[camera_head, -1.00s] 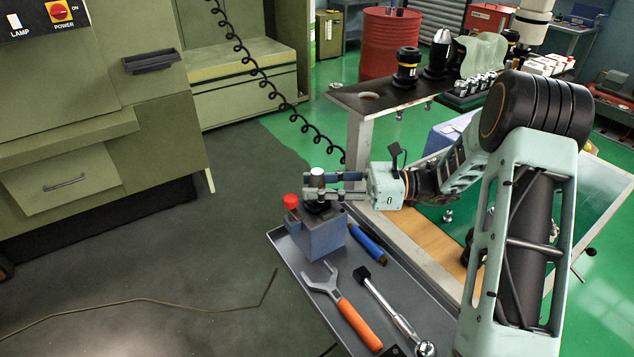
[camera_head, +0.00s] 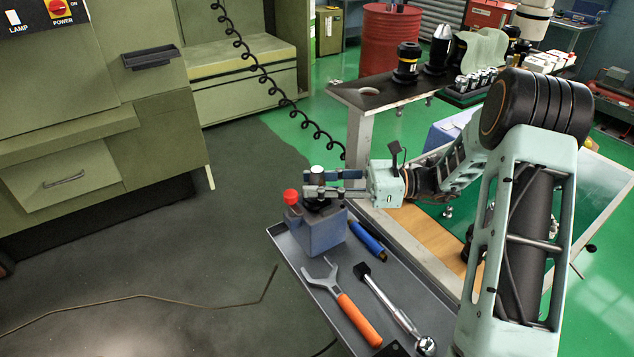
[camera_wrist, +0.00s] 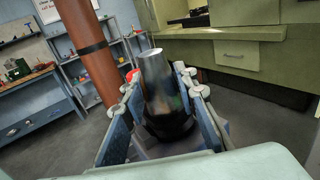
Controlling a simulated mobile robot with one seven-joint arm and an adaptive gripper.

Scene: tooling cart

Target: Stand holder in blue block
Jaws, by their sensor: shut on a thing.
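The blue block (camera_head: 321,236) stands at the far left end of the grey tray, with a red knob (camera_head: 290,197) at its left corner. The holder (camera_head: 317,175) is upright at the top of the block. In the wrist view its silver taper (camera_wrist: 158,85) points up from a dark collar (camera_wrist: 170,126). My gripper (camera_head: 322,184) reaches in from the right and is shut on the holder, with one finger on each side. In the wrist view the fingers (camera_wrist: 163,112) flank it. The holder's lower end is hidden, so I cannot tell how deep it sits.
On the grey tray (camera_head: 285,245) lie a blue cylinder (camera_head: 368,242), an orange-handled spanner (camera_head: 358,318) and a ratchet (camera_head: 393,303). A raised shelf (camera_head: 385,95) with other dark holders stands behind my arm.

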